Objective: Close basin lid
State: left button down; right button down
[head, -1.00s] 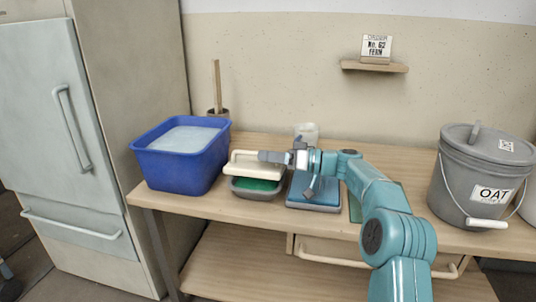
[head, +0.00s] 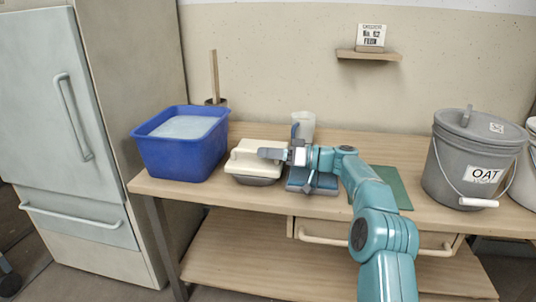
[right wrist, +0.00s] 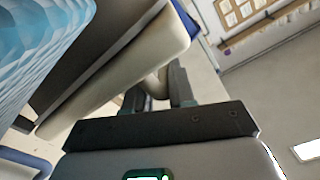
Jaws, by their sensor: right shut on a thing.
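The grey basin (head: 256,181) stands on the workbench beside the blue tub. Its cream lid (head: 248,164) sits over the basin's top and hides the green inside. Whether the lid is fully seated all round I cannot tell. My right gripper (head: 269,153) is at the lid's top, shut on its handle. In the right wrist view the cream lid (right wrist: 150,52) fills the upper left, and the handle (right wrist: 156,84) lies between the fingers of my right gripper (right wrist: 156,93). My left gripper is not in view.
The blue tub (head: 181,154) stands close left of the basin. A blue scale-like block (head: 312,184) and a pale cup (head: 305,123) are to the right and behind. A green mat (head: 398,190) lies farther right, before the grey OAT bucket (head: 460,165).

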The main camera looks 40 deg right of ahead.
jog(key=shift+a+f, duration=0.25)
jog(key=shift+f, duration=0.1)
jog(key=c, duration=1.1)
grip_release()
jog(key=shift+s+r, duration=0.1)
jog(key=shift+s, duration=0.05)
jog(key=shift+r, duration=0.1)
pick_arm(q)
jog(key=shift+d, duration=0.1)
pick_arm(e)
jog(key=shift+d, duration=0.15)
jog(key=p+v, duration=0.4)
jog(key=v, duration=1.1)
jog(key=shift+s+d+r, duration=0.1)
jog(key=shift+d+r, duration=0.05)
jog(key=shift+d, duration=0.05)
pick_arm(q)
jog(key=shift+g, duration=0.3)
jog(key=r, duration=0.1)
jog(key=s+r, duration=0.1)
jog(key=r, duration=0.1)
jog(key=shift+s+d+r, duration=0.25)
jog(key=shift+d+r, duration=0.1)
pick_arm(e)
jog(key=shift+s+d, duration=0.2)
jog(key=shift+s, duration=0.15)
